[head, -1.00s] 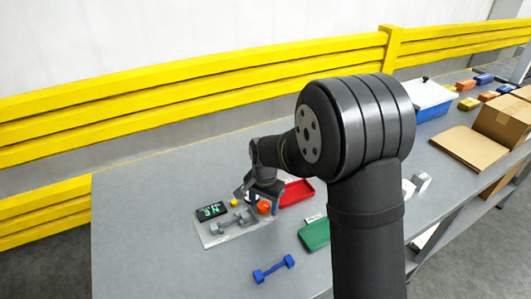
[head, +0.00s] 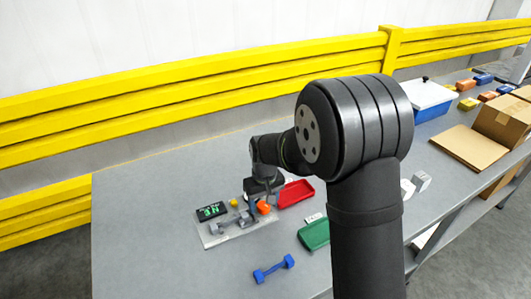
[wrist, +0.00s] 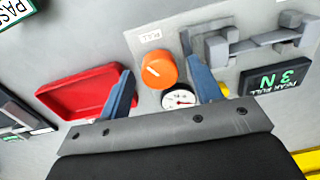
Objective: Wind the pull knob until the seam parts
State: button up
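The orange pull knob (wrist: 159,69) sits on the tester's grey plate, below the PULL label (wrist: 149,37), in the wrist view. It also shows in the head view (head: 264,207). My gripper (wrist: 157,58) is open, with one blue finger on each side of the knob; a gap shows at the left finger. Whether the right finger touches is unclear. The grey clamps (wrist: 218,48) stand at upper right. Whether a seam sits between them is too small to tell. The display (wrist: 279,80) reads 3 N, peak pull. A round gauge (wrist: 179,98) lies beside the knob, between the fingers.
A red tray (wrist: 80,92) lies close by the left finger. In the head view a green tray (head: 314,235) and a blue dumbbell-shaped piece (head: 273,268) lie in front. A yellow rail (head: 190,90) runs behind the bench. The left bench top is clear.

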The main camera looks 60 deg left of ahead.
jog(key=n, duration=0.6)
jog(key=shift+d+f, duration=0.3)
notch_tip(320, 180, up, 20)
jog(key=m, duration=0.5)
jog(key=shift+w+m, duration=0.25)
jog(key=shift+m, duration=0.05)
jog(key=shift+a+f, duration=0.1)
jog(key=shift+f, duration=0.1)
jog(key=n, duration=0.5)
send_over(264, 204)
notch_tip(264, 204, down, 13)
jog(key=shift+f, duration=0.2)
dwell(0.4)
